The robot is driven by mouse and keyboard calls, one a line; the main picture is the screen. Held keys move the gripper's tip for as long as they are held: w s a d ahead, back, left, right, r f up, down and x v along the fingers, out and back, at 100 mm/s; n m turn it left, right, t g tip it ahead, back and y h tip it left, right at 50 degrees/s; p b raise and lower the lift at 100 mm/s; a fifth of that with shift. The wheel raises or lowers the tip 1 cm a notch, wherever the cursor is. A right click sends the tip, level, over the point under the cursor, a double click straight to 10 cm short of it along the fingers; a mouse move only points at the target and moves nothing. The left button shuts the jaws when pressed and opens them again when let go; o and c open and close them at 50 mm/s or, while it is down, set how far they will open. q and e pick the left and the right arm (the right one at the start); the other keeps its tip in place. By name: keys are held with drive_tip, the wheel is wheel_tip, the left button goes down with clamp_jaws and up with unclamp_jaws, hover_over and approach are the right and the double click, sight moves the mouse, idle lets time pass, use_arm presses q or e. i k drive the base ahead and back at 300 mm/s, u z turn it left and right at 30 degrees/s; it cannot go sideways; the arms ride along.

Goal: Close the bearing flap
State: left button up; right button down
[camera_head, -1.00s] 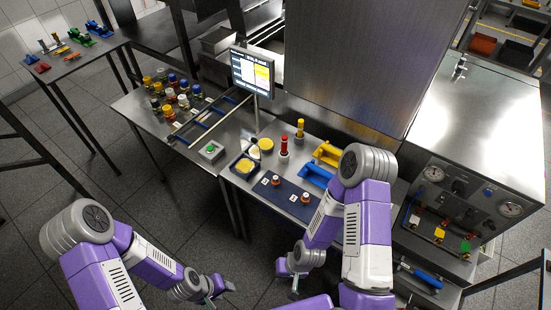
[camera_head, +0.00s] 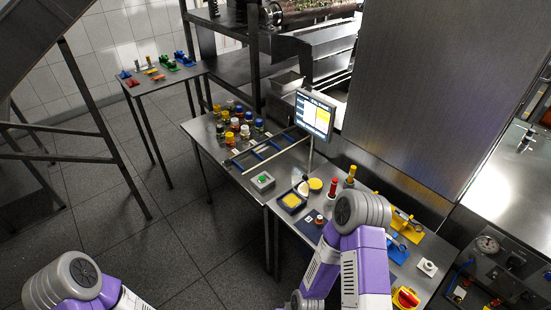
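I cannot pick out the bearing flap for certain in the head view. A metal roller (camera_head: 312,12) lies at the top behind the table, with its right end close to the tall steel cabinet. A yellow bracket-like part (camera_head: 405,222) and a blue one (camera_head: 397,250) sit on the table beside my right arm. My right arm comes up from the bottom and covers part of the table; its gripper is out of the picture. Only the upper part of my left arm shows at the lower left, and its gripper is out of view.
The steel table (camera_head: 240,185) carries several jars, a screen (camera_head: 314,115), a green button box (camera_head: 262,181) and red and yellow posts. The large steel cabinet (camera_head: 430,90) blocks the back right. A side table (camera_head: 165,85) stands at left.

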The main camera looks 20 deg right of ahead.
sight(301, 184)
drive_tip(key=i, duration=0.9)
drive_tip(key=z, duration=0.4)
